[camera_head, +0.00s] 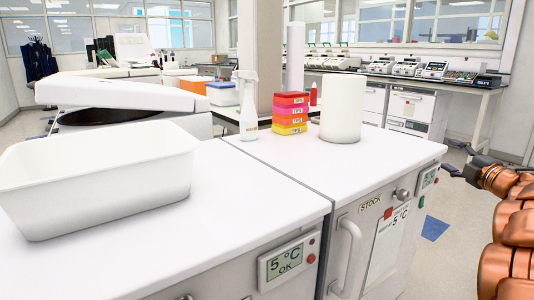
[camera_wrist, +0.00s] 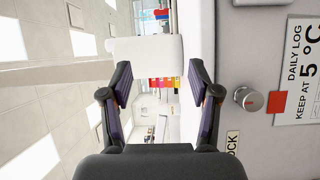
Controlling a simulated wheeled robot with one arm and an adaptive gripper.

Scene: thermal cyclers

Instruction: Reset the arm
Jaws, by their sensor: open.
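My copper-coloured arm (camera_head: 515,215) is at the right edge of the head view, out beyond the right side of the white cabinets. My gripper (camera_head: 458,165) is its dark end, small in that view, beside the right cabinet's front corner. In the wrist view my gripper (camera_wrist: 160,82) shows two dark fingers spread apart, with nothing between them. The wrist view is turned sideways, and the cabinet door lies to the right of the fingers.
A white bin (camera_head: 95,180) stands on the left cabinet. Thermal cyclers (camera_head: 407,68) line the back bench. Open floor (camera_head: 460,220) lies right of the cabinets.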

